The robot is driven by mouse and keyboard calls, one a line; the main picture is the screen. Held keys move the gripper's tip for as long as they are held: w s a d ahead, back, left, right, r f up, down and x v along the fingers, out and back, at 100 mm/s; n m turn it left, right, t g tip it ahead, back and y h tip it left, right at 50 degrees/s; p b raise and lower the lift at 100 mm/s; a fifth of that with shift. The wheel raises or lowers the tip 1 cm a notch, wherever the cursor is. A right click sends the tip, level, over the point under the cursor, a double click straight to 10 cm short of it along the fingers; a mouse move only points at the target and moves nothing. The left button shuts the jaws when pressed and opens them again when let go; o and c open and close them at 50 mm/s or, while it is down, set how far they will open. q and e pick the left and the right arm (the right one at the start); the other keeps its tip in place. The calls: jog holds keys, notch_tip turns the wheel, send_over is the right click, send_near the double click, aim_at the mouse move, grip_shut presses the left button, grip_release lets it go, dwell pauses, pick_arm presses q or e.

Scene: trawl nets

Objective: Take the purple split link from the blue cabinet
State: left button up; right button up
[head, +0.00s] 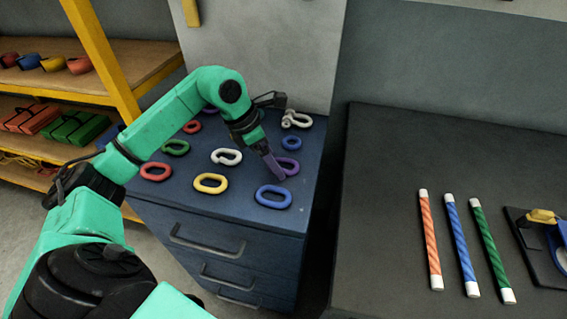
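The purple split link (292,164) lies on top of the blue cabinet (235,222), toward its right side. It is partly hidden by my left gripper (274,168), which points down over its left part. I cannot tell whether the fingers touch the link or how far apart they are. My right gripper is not in view.
Blue (273,197), yellow (210,183), white (226,157), red and green links lie close around on the cabinet top. A grey shackle (297,119) is at its back right. A dark table (380,200) with striped rods stands right; a yellow-framed shelf stands left.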

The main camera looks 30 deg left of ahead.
pick_arm(q)
grip_shut()
jog(key=shift+r, duration=0.1)
